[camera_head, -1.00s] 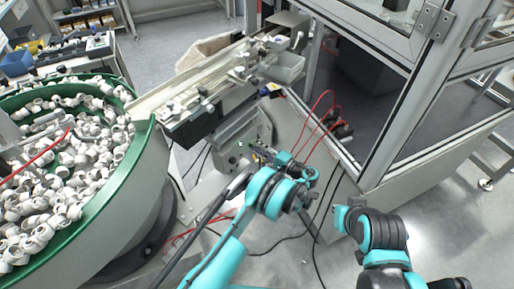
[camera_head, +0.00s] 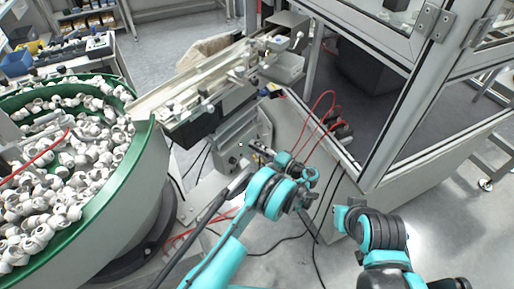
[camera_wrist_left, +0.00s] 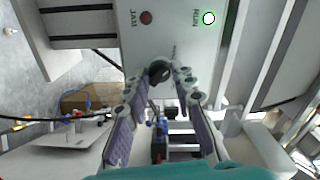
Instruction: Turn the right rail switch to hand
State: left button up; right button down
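The switch is a black round knob (camera_wrist_left: 159,71) on a pale grey panel (camera_wrist_left: 178,22) in the left wrist view. Small lettering beside it is too small to read, so its setting is unclear. My left gripper (camera_wrist_left: 161,79) has one fingertip on each side of the knob, with its fingers apart. Whether the fingertips touch the knob cannot be told. In the head view my left gripper (camera_head: 257,151) is small and dark at the side of the rail, and it hides the knob. My right arm shows at the lower right, its gripper out of view.
On the panel are a dark red JAM lamp (camera_wrist_left: 146,17) and a lit RUN lamp (camera_wrist_left: 208,18). A green-rimmed bowl (camera_head: 140,108) of white fittings stands left. The rail (camera_head: 190,88) runs above my left gripper. Red cables (camera_head: 318,112) hang near a glazed cabinet at right.

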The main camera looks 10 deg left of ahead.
pick_arm(q)
jog(key=o, duration=0.4)
jog(key=shift+d, duration=0.1)
jog(key=v, duration=1.1)
jog(key=shift+s+d, duration=0.25)
jog(key=shift+d, duration=0.05)
